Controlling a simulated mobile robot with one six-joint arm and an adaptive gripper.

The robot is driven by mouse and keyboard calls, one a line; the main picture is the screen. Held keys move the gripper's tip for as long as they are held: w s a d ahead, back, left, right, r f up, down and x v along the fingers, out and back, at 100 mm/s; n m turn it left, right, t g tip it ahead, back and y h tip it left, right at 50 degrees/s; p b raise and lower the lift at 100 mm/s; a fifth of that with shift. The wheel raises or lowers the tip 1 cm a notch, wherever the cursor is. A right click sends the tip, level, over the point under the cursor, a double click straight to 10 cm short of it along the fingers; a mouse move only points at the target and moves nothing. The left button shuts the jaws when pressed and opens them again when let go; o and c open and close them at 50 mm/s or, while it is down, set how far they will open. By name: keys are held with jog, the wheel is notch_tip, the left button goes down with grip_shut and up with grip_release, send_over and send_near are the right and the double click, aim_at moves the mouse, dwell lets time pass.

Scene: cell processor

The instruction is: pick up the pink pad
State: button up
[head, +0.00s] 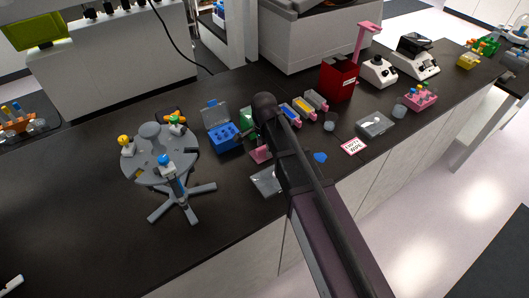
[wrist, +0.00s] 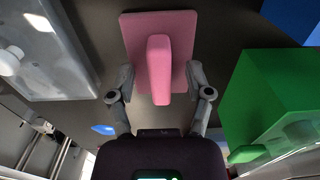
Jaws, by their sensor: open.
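The pink pad (wrist: 184,29) lies on the dark bench in the wrist view, a flat pink plate with a raised pink handle on its middle. In the head view part of the pad (head: 260,154) shows just left of my arm. My gripper (wrist: 160,84) is open, with one finger on each side of the raised handle. Whether the fingers touch the handle I cannot tell. In the head view my arm hides the gripper's fingers.
A green box (wrist: 265,95) stands close on the right in the wrist view, and a clear case (wrist: 45,60) lies on the left. In the head view a blue rack (head: 225,138) and a grey round stand (head: 150,165) are to the left. A red box (head: 338,80) stands further right.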

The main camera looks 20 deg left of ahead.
aim_at(264, 146)
grip_shut()
dwell(0.3)
jog(key=shift+r, duration=0.2)
notch_tip(264, 146, up, 10)
jog(key=p, duration=1)
jog(key=shift+f, duration=0.2)
dwell(0.7)
